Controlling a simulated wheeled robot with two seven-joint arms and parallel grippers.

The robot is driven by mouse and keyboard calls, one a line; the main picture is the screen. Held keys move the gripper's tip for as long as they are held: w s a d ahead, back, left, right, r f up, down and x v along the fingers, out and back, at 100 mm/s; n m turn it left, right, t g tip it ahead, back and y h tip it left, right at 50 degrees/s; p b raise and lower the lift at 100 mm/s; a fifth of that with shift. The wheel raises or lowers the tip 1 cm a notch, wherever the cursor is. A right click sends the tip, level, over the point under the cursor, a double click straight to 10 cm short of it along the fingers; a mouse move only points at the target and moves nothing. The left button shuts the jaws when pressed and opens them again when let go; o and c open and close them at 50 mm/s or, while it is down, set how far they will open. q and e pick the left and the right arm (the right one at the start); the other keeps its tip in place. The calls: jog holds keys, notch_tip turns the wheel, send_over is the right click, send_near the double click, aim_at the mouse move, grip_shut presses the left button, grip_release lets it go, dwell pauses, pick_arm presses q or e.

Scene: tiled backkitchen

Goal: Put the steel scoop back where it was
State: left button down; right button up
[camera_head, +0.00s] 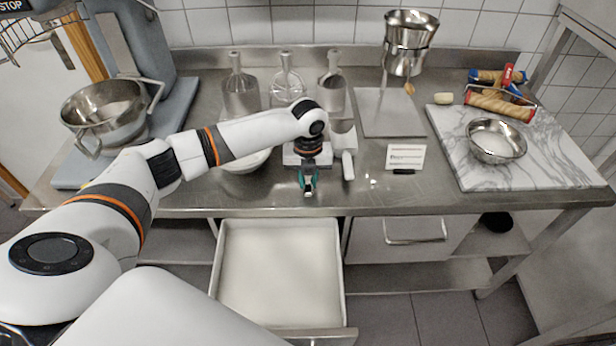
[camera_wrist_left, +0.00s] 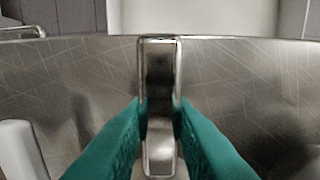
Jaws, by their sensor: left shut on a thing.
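My left gripper (camera_head: 308,181) is over the front part of the steel counter, just behind its front edge. Its teal fingers are shut on a narrow, shiny steel piece, which appears to be the handle of the steel scoop (camera_wrist_left: 160,157). In the left wrist view the piece stands between the two fingertips (camera_wrist_left: 160,118). The rest of the scoop is mostly hidden by the gripper and arm in the head view. I cannot tell whether it touches the counter. My right gripper is not in view.
An open, empty white-lined drawer (camera_head: 278,270) extends below the gripper. A white-handled tool (camera_head: 347,166) lies close right of it, with a white bowl (camera_head: 246,162) left. A small sign (camera_head: 405,157) and marble board (camera_head: 540,165) are farther right.

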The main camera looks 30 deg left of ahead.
pick_arm(q)
jog(key=c, duration=1.3)
grip_release()
jog(key=shift+o, duration=0.2)
notch_tip(320, 180, up, 12)
jog(key=b, duration=0.2)
jog(key=shift+r, duration=0.15)
